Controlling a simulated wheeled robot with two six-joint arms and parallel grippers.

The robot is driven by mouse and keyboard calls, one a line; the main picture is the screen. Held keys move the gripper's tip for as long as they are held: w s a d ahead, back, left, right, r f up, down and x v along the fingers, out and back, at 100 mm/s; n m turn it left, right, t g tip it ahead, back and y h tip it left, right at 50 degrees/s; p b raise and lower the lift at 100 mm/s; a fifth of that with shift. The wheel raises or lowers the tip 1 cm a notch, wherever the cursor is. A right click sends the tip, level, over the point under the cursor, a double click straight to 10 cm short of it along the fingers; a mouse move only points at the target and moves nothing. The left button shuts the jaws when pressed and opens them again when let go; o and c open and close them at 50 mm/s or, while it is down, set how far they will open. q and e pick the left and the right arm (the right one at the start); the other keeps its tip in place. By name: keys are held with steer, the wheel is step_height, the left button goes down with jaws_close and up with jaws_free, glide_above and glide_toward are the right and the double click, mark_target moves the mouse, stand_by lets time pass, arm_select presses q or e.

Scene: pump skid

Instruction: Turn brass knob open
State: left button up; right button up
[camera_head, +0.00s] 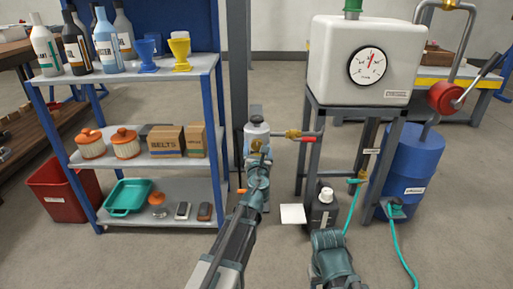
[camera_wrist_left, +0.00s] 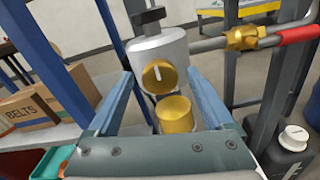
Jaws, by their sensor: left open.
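The brass knob (camera_wrist_left: 160,77) is a round disc with a pale line across its face, on the front of a grey-white cylindrical housing (camera_wrist_left: 155,48). The pale line stands close to upright, tilted a little. In the head view the knob (camera_head: 257,145) shows small, just beyond my left gripper (camera_head: 258,164). In the left wrist view my left gripper (camera_wrist_left: 160,75) is open, with one blue finger to each side of the knob and a gap on both sides. A second brass cylinder (camera_wrist_left: 174,113) sits below the knob, between the fingers.
A brass fitting with a red-handled lever (camera_head: 305,138) is right of the housing. A shelf rack (camera_head: 140,160) with boxes and bottles stands left. A gauge tank (camera_head: 360,60) on a stand, a black bottle (camera_head: 323,208) and a blue drum (camera_head: 400,170) are right.

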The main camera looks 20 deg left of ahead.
arm_select(q)
steer(key=shift+c, duration=0.2)
jaws_close()
stand_by(0.3)
steer(key=n, duration=0.8)
steer(key=shift+a+n, duration=0.1)
steer(key=shift+n, duration=0.3)
steer(key=n, duration=0.9)
